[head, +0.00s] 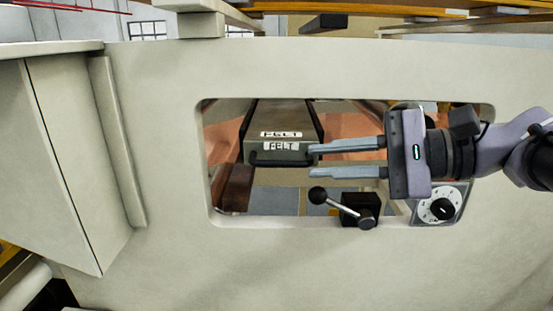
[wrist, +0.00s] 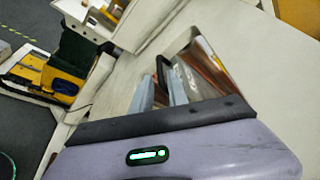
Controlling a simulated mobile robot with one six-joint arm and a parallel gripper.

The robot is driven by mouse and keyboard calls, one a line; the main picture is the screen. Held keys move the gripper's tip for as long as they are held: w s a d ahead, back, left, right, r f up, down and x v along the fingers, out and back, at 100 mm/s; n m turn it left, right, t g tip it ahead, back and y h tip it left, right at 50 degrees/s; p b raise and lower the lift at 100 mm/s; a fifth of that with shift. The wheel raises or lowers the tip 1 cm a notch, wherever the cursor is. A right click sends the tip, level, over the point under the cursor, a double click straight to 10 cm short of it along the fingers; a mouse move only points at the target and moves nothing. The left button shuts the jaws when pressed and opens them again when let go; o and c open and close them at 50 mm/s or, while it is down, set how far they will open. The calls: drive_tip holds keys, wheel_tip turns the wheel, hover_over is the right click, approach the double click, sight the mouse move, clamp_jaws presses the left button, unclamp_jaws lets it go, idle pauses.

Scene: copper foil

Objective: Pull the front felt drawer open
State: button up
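The felt drawer (head: 281,151) is a grey box front labelled FELT, seen through the rectangular opening in the pale panel. A second FELT label is on its top. A dark bar handle (head: 282,162) runs along its lower front. My gripper (head: 312,160) comes in from the right, its two grey fingers parted and level, tips at the handle's right end. I cannot tell whether they touch it. In the wrist view my gripper (wrist: 164,82) points into the opening, with a dark bar, apparently the handle (wrist: 162,70), near the fingertips. Nothing is seen clamped.
A round dial (head: 443,208) is at the lower right. A pale cabinet (head: 60,150) juts out at left.

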sight(289, 163)
drive_tip(key=x, duration=0.7)
drive_tip(key=shift+a, duration=0.2)
clamp_jaws()
idle(1.1)
